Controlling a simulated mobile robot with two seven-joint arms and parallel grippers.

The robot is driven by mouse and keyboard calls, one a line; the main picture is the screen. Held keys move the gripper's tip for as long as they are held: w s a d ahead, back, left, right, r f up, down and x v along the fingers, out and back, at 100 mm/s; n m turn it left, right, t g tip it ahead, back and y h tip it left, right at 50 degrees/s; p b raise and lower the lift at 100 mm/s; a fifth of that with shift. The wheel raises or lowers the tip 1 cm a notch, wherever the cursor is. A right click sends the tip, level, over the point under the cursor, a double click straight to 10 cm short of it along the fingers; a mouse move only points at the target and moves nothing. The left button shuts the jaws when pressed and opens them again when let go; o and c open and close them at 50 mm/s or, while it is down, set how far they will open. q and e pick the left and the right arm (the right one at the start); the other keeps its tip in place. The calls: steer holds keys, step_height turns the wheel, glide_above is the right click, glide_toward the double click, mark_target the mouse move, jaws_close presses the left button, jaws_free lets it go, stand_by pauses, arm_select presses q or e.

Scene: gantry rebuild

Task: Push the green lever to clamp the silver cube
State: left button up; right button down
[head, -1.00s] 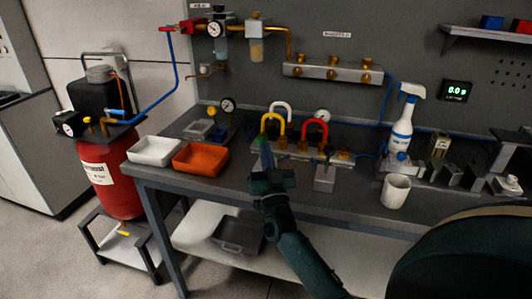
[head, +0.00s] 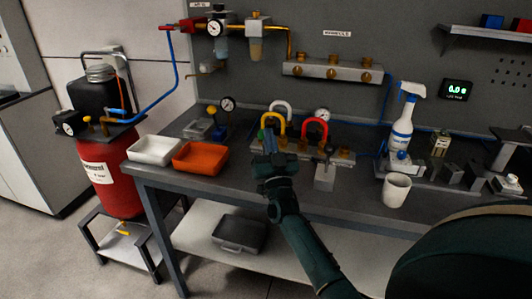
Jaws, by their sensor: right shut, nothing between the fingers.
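My right gripper (head: 268,142) reaches over the bench with its jaws shut and empty. Its tips are at the left end of the brass fitting row, in front of the yellow U-shaped handle. A small green patch (head: 262,134) shows right at the tips; I cannot tell whether it is the green lever or part of the gripper, or whether they touch. A small grey-silver block (head: 325,178) with a dark knob stands on the bench to the right; I cannot tell whether it is the silver cube. My left gripper is not in view.
Yellow (head: 272,121), white (head: 281,106) and red (head: 316,126) handles stand close around the gripper. White (head: 156,150) and orange (head: 201,158) trays lie left. A white cup (head: 396,189) and spray bottle (head: 402,130) stand right. The bench (head: 235,180) is clear near its front left.

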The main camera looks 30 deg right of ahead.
arm_select(q)
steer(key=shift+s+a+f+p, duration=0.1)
steer(key=shift+p, duration=0.25)
arm_select(e)
steer(key=shift+w+d+r+m+g, duration=0.15)
steer(key=shift+w+d+r+g, duration=0.1)
steer(key=shift+w+d, duration=0.45)
steer(key=shift+w+d+r+m+g, duration=0.15)
steer(key=shift+w+d+g, duration=0.1)
steer(key=shift+w+d, duration=0.45)
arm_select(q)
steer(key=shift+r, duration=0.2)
arm_select(e)
steer(key=shift+s+d, duration=0.1)
steer(key=shift+s, duration=0.05)
